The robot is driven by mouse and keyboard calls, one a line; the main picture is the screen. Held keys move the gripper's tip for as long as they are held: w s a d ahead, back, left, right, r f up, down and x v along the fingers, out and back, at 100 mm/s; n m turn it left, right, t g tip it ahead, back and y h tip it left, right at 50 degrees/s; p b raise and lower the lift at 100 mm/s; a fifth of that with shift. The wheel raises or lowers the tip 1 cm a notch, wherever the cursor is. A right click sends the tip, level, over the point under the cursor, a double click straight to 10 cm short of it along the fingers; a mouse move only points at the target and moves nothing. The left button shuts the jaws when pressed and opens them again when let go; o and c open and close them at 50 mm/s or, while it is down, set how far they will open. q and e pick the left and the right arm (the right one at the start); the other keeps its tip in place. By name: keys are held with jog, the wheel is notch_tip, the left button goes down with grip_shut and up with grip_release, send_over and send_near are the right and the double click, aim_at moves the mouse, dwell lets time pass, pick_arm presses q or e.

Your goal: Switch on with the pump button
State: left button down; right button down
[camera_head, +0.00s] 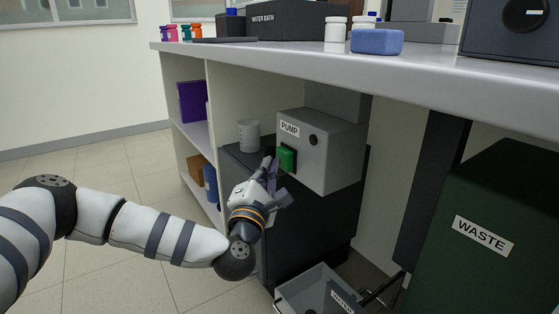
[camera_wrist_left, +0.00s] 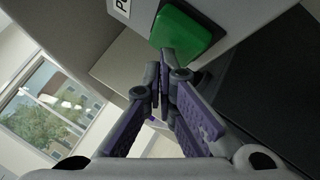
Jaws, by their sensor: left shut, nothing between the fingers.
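The pump (camera_head: 322,150) is a grey box labelled PUMP, standing on a dark cabinet under the bench. Its green button (camera_head: 287,158) is on the front face, below the label, with a dark round knob (camera_head: 313,140) to the right. My left gripper (camera_head: 271,167) is shut and empty, just left of the button. In the left wrist view the green button (camera_wrist_left: 181,36) is at the top, and the closed fingertips (camera_wrist_left: 164,62) lie just below it. I cannot tell whether they touch it. My right gripper is not in view.
A white beaker (camera_head: 249,135) stands left of the pump. The bench top (camera_head: 300,58) overhangs above. A grey bin (camera_head: 318,290) sits below, and a green waste bin (camera_head: 480,235) stands at the right. Open floor (camera_head: 120,170) lies at the left.

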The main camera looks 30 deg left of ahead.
pick_arm(q)
jog(key=shift+w+d, duration=0.1)
jog(key=shift+w, duration=0.2)
jog(key=shift+s, duration=0.4)
jog(key=s+a+p, duration=0.2)
jog(key=s+p, duration=0.1)
jog(key=s, duration=0.2)
jog(key=shift+s+a, duration=0.3)
dwell(0.3)
